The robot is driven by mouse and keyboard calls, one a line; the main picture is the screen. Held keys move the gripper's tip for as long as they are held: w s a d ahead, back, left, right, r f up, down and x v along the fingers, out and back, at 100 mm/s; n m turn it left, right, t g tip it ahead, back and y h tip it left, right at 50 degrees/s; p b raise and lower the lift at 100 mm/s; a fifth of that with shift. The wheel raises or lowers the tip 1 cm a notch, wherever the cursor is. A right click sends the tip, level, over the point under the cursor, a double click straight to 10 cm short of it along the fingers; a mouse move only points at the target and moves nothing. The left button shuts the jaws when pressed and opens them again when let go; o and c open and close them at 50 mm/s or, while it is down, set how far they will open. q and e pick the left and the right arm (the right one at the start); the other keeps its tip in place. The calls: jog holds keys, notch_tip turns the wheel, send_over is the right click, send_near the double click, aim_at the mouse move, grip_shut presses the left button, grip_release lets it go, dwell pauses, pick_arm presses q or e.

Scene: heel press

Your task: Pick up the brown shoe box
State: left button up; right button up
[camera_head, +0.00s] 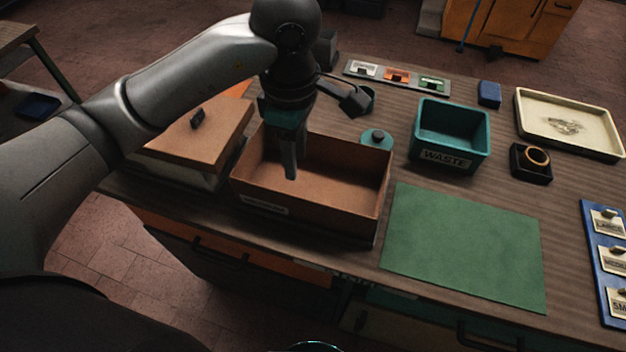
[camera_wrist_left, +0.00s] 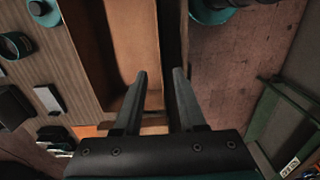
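The brown shoe box (camera_head: 315,205) stands open and upright near the front edge of the workbench, with a pale label on its front wall. It looks empty. My left gripper (camera_head: 290,172) points down over the box's inside in the head view. In the left wrist view my left gripper (camera_wrist_left: 159,72) has its two fingers apart with nothing clamped. The box (camera_wrist_left: 133,45) shows beyond the fingers, with one long wall running up between the fingertips in the picture. I cannot tell how deep the fingertips sit. My right gripper is not in view.
A brown lid-like slab (camera_head: 195,130) with a dark knob lies left of the box. A green mat (camera_head: 465,245) lies to the right. Behind are a teal waste bin (camera_head: 450,135), a cream tray (camera_head: 570,125) and a teal round piece (camera_head: 377,138) close to the box.

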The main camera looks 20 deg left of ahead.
pick_arm(q)
send_near(301, 220)
jog(key=shift+w+f, duration=0.1)
jog(key=shift+f, duration=1.6)
jog(key=shift+c, duration=0.3)
grip_shut()
